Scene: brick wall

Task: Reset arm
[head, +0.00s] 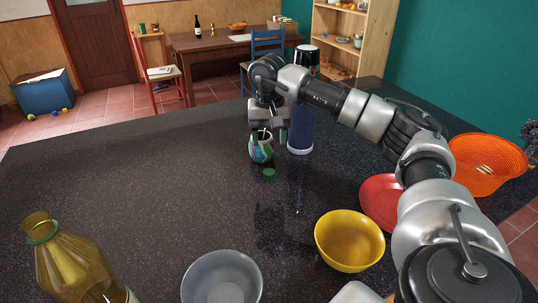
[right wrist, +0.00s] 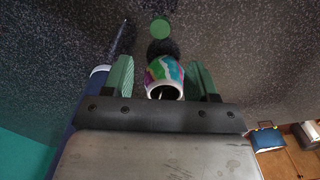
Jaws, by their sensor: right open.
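My right gripper (head: 268,138) points down over the dark counter. Its two green-padded fingers are open on either side of a small multicoloured cup (head: 261,151). In the right wrist view the cup (right wrist: 165,72) stands between the open fingers (right wrist: 160,78), with a visible gap at least on the right side. The cup's white rim faces the wrist camera. A small green round piece (head: 269,174) lies on the counter in front of the cup; it also shows in the right wrist view (right wrist: 160,28). My left gripper is not in view.
A tall blue bottle (head: 301,130) stands close right of the gripper. A red plate (head: 381,200), orange basket (head: 487,163), yellow bowl (head: 349,241), grey bowl (head: 222,280) and amber bottle (head: 72,264) are around the counter. The counter's left middle is clear.

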